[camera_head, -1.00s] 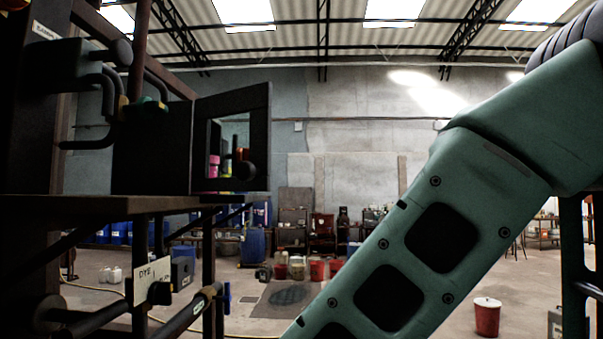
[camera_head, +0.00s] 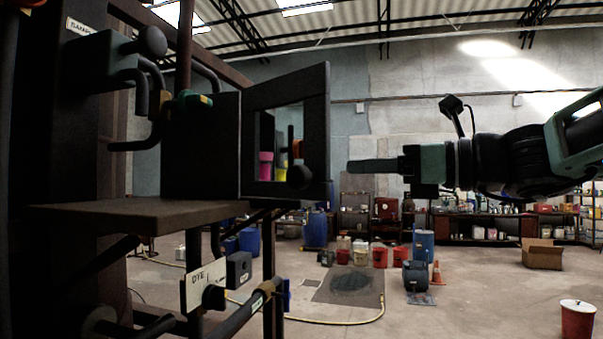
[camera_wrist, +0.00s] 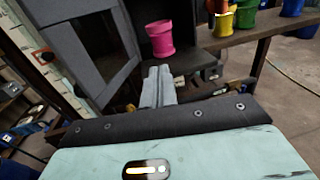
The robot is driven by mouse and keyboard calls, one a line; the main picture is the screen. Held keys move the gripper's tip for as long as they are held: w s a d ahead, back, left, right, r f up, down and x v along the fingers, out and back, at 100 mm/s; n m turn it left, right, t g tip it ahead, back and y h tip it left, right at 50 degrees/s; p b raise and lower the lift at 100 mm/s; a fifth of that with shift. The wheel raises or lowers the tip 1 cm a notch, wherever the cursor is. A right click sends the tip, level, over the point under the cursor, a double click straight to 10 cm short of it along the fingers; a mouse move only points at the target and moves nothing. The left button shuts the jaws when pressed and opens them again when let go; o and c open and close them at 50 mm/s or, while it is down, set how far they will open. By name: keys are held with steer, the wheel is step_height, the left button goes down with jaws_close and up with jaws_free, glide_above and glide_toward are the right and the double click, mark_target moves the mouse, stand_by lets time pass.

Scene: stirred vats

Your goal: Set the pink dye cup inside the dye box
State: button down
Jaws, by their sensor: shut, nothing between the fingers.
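The pink dye cup (camera_wrist: 160,38) stands upright in the wrist view, beyond my fingertips and apart from them. In the head view the pink cup (camera_head: 266,165) shows through the window of an open dark door (camera_head: 318,140). A dark box (camera_head: 200,150), which looks like the dye box, is left of that door; its inside is hidden. My gripper (camera_head: 352,166) is shut and empty, pointing left, to the right of the door. Its closed fingers also show in the wrist view (camera_wrist: 158,82).
Yellow (camera_wrist: 223,24), green (camera_wrist: 245,17) and blue (camera_wrist: 290,8) cups stand right of the pink cup. A dark shelf (camera_head: 140,212) juts out below the box. A DYE sign (camera_head: 204,287) hangs under it. The open door stands between box and gripper.

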steer(key=p+x, duration=0.6)
steer(key=x, duration=0.7)
steer(key=shift+w+a+r, duration=0.1)
steer(key=shift+w+a, duration=0.15)
steer(key=shift+a, duration=0.15)
steer(key=shift+a, duration=0.1)
steer(key=b+x, duration=0.2)
steer(key=x, duration=0.3)
steer(key=shift+w+f+b, duration=0.1)
steer(key=shift+f+b, duration=0.15)
steer(key=shift+b, duration=0.15)
steer(key=shift+w+a+r, duration=0.15)
steer(key=shift+w+a, duration=0.05)
steer(key=shift+a, duration=0.15)
steer(key=shift+d, duration=0.1)
